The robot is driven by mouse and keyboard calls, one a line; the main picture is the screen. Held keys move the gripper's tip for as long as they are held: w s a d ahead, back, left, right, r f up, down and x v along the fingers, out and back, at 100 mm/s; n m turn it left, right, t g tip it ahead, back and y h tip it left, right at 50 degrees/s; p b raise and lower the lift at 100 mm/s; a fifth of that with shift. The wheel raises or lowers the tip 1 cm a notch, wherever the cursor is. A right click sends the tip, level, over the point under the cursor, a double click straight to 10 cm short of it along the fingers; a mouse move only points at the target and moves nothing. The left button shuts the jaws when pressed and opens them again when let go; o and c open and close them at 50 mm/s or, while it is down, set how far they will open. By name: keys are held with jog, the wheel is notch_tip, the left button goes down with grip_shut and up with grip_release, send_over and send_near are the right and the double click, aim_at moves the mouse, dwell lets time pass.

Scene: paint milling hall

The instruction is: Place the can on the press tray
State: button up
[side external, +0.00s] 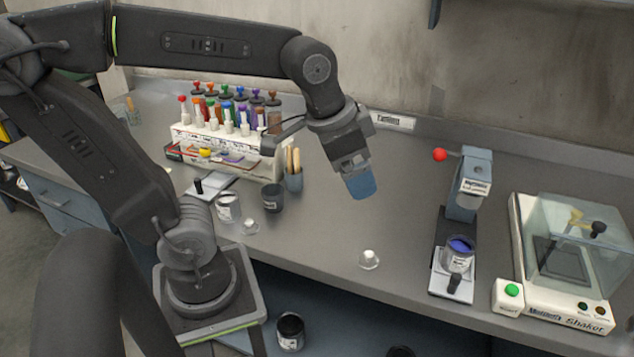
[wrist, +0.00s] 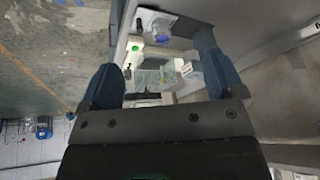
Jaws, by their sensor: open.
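The can (side external: 458,262), open with blue paint inside and a printed label, stands upright on the pale press tray (side external: 438,282) under the blue-grey press (side external: 471,184). The press has a lever with a red ball. My gripper (side external: 362,188), with blue fingers, hangs in the air to the left of the press, above the bench and apart from the can. In the wrist view my gripper's fingers (wrist: 157,78) are spread with nothing between them close by. The blue paint of the can (wrist: 150,22) shows small and far off at the top there.
A shaker (side external: 560,265) with a clear cover and green button stands right of the press. A small clear, white-topped object (side external: 369,260) lies on the bench. The middle bench is mostly clear.

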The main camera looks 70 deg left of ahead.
jog(key=s+f+n+t, duration=0.1)
jog(key=s+f+n, duration=0.1)
jog(key=s, duration=0.3)
jog(key=shift+s+a+f, duration=0.15)
jog(key=shift+s+a, duration=0.1)
jog(key=shift+s, duration=0.05)
